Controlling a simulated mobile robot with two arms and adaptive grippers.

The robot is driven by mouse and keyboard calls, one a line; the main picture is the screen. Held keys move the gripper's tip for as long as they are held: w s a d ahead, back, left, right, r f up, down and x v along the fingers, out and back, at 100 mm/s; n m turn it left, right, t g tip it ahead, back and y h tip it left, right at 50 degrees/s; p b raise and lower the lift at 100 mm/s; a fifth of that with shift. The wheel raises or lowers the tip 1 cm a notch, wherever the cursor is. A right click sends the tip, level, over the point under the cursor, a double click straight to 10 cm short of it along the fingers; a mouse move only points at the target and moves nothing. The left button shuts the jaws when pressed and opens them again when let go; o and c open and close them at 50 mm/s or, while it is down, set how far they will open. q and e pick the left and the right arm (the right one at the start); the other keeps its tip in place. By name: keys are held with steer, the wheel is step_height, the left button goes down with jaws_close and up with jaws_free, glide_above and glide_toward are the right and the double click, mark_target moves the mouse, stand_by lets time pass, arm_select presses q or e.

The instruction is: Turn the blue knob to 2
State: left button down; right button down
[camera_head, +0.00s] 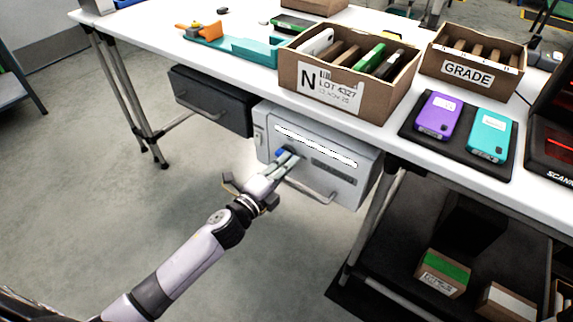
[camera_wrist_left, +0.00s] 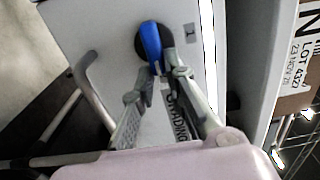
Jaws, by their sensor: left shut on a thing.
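The blue knob (camera_head: 281,152) is on the front of a light grey drawer unit (camera_head: 340,180) hung under the table. In the left wrist view the knob (camera_wrist_left: 151,42) is a blue bar on a dark round base, its long side running nearly up and down the picture. My left gripper (camera_head: 287,160) is shut on the knob, with its fingers (camera_wrist_left: 158,76) on both sides of the bar's lower end. My right gripper is not in view.
A bar handle (camera_head: 308,193) sticks out below the knob, close to my gripper. A dark drawer (camera_head: 210,98) hangs to the left. Above, the white table carries a carton marked N (camera_head: 330,90), a GRADE carton (camera_head: 466,72) and phones on a dark mat (camera_head: 462,150).

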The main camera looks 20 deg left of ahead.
arm_select(q)
steer(key=shift+f, duration=0.1)
steer(key=c, duration=1.6)
jaws_free()
steer(key=v, duration=1.2)
